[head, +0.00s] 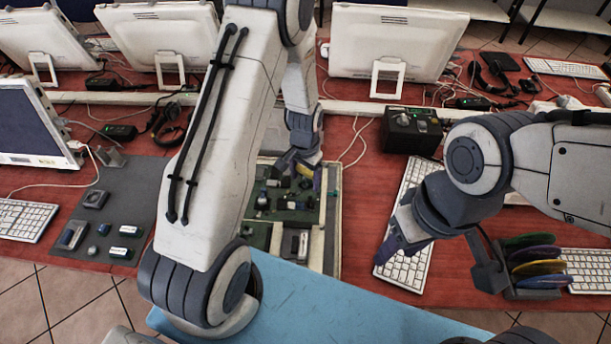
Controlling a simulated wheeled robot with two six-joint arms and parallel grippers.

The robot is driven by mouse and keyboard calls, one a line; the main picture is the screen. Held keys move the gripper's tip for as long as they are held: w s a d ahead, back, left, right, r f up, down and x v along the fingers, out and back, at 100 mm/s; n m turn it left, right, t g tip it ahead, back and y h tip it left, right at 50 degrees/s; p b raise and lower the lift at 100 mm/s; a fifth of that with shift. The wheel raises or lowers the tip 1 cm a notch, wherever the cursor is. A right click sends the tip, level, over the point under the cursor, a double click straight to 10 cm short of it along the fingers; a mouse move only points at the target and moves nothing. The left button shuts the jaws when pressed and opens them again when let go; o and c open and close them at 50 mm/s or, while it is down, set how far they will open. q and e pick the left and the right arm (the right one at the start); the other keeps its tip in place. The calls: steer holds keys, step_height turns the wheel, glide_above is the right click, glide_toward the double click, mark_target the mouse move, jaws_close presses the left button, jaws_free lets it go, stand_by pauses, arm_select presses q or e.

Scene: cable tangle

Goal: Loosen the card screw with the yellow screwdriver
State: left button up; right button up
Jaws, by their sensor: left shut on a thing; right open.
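An open case with a green circuit board (270,205) stands in the middle of the table, partly hidden by my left arm. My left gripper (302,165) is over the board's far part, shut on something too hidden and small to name. I cannot make out the yellow screwdriver or the card screw. My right gripper (393,250) is open and empty above the left end of the white keyboard (405,272), right of the case and apart from it.
A grey mat (125,200) with several small parts lies left. A rack (535,292) of green, yellow and purple discs stands at right. A black box (412,130) with a knob stands behind the keyboard. Monitors (390,45) line the back. A blue surface (330,305) is in front.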

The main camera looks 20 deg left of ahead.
stand_by(0.3)
arm_select(q)
steer(key=n, duration=0.5)
steer(key=shift+n+p, duration=0.35)
steer(key=shift+n, duration=0.05)
steer(key=shift+r+p, duration=2.9)
steer(key=shift+r, duration=0.6)
